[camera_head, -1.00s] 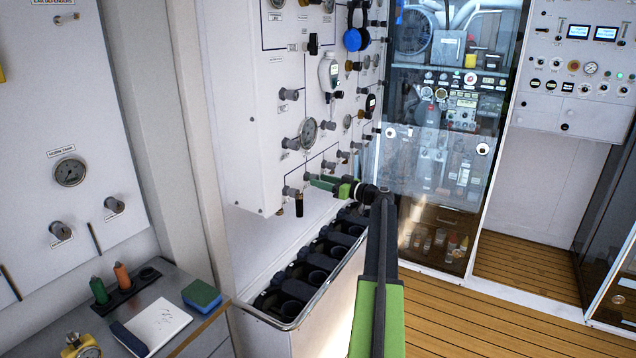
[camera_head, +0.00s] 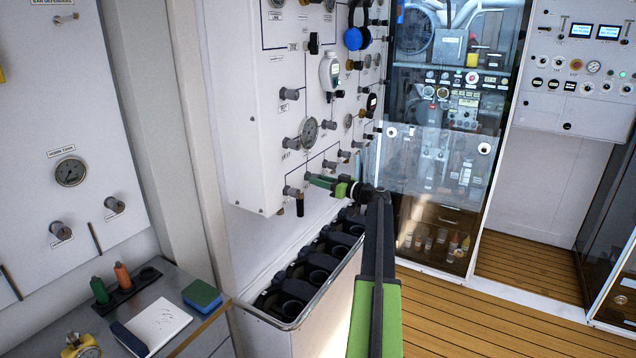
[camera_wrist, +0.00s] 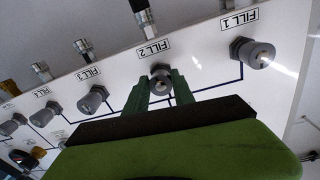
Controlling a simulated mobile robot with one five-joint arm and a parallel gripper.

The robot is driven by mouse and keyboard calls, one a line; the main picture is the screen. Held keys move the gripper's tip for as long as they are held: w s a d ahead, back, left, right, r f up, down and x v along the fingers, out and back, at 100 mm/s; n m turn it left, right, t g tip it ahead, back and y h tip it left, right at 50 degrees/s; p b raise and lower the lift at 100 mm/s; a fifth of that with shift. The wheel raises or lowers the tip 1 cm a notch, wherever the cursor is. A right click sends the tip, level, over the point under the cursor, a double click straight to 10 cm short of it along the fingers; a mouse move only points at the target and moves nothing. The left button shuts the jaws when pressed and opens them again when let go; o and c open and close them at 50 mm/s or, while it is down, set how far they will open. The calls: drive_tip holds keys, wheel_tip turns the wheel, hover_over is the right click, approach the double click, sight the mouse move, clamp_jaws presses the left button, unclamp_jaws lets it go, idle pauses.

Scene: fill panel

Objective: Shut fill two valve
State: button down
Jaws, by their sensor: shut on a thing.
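The fill two valve (camera_wrist: 160,82) is a grey knob on the white panel, just below the label "FILL 2" in the wrist view. My gripper (camera_wrist: 163,92) has its two green fingers on either side of this knob and is shut on it. In the head view my gripper (camera_head: 318,181) reaches the lower edge of the white fill panel (camera_head: 240,120); the knob itself is mostly hidden behind the fingers there.
The fill 1 knob (camera_wrist: 258,54) and fill 3 knob (camera_wrist: 93,99) flank it. Below the panel is a rack (camera_head: 290,322) with several dark cylinder holders. A desk (camera_head: 180,285) stands at lower left. Wooden floor (camera_head: 450,310) is clear at right.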

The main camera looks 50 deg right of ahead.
drive_tip(key=shift+d+r+n+g+y, duration=0.1)
drive_tip(key=shift+n+y, duration=0.25)
drive_tip(key=shift+n, duration=5.6)
drive_tip(key=shift+a+r+n+g+y, duration=0.1)
drive_tip(key=shift+n+y, duration=0.2)
drive_tip(key=shift+n, duration=5.7)
drive_tip(key=shift+d+r+n+g+y, duration=0.1)
drive_tip(key=shift+n+y, duration=0.25)
drive_tip(key=shift+n, duration=5.6)
drive_tip(key=shift+f, duration=0.1)
drive_tip(key=c, duration=1.1)
unclamp_jaws()
